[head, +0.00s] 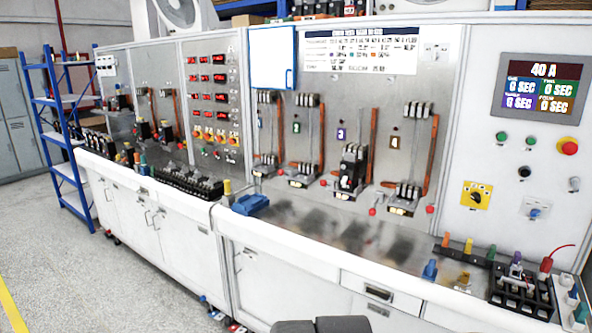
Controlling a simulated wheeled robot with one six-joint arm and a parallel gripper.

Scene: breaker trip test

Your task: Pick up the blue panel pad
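A blue block-like object (250,204) lies on the steel bench top (290,222), near its front edge and left of centre; it looks like the blue panel pad, but its details are too small to be sure. Nothing touches it from above. A smaller blue piece (430,270) stands farther right along the front edge. A white board with a blue frame (272,58) is on the upright panel above. My gripper does not show; only a dark part, likely of my own body, shows at the bottom edge.
Breaker stations (350,170) with orange bars line the panel behind the bench. A black terminal block (188,182) sits left of the blue object. A black terminal cluster (520,290) with coloured plugs stands at the right. The floor (130,270) is open at the left.

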